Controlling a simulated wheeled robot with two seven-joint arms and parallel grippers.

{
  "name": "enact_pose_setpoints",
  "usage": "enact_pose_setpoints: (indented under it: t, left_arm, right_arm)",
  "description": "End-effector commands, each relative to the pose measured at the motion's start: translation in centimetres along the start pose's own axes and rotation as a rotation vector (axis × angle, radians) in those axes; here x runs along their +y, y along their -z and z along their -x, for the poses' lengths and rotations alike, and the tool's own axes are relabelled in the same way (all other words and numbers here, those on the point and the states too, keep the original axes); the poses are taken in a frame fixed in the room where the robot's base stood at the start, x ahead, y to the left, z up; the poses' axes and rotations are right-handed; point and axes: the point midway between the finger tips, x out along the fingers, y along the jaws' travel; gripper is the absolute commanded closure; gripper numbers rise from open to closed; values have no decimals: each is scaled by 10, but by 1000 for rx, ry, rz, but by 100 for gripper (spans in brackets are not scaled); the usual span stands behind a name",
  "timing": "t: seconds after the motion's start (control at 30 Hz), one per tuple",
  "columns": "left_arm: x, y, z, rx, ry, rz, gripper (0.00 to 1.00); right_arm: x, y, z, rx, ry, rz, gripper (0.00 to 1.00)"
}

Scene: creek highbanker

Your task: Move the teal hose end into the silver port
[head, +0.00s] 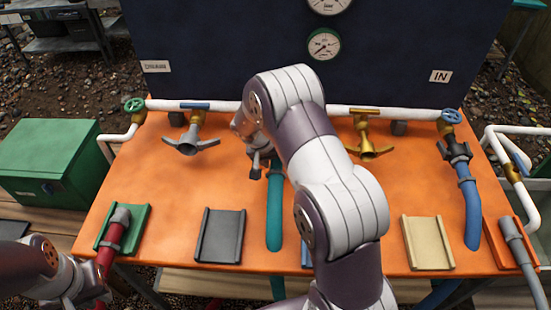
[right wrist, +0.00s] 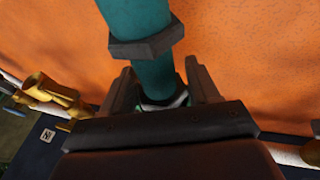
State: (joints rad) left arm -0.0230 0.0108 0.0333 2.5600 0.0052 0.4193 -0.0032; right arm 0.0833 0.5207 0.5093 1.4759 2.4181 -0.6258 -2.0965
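The teal hose (head: 274,215) hangs over the front of the orange table (head: 165,225) and runs up to my right gripper (head: 262,168). In the right wrist view, my right gripper's fingers (right wrist: 162,78) straddle the teal hose (right wrist: 135,18), beyond its dark grey collar (right wrist: 146,48). Whether both fingers press on it is unclear, and its end is largely hidden by the gripper body. The silver port (head: 188,142), with two wing levers, is left of my right gripper, with no hose in it. My left gripper (head: 85,290) is low at the left, fingers unclear.
A gold port (head: 368,145) and a black port (head: 456,152) with a blue hose (head: 468,205) stand to the right. A red hose (head: 110,245) lies in a green cradle (head: 135,222). A grey cradle (head: 220,235) is empty. My right arm hides the middle of the pipe (head: 220,105).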

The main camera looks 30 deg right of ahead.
Motion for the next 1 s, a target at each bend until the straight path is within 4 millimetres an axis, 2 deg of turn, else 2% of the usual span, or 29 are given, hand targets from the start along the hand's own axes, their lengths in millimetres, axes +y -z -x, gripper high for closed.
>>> enact_pose_setpoints:
  t: [0.17,0.73,1.0]
  left_arm:
    - [0,0,3,0,0,0,78]
    - [0,3,26,0,0,0,78]
    - [0,3,29,0,0,0,78]
  right_arm:
    - [0,-1,2,0,0,1,77]
    - [1,-23,9,0,0,1,77]
    - [1,-29,10,0,0,0,77]
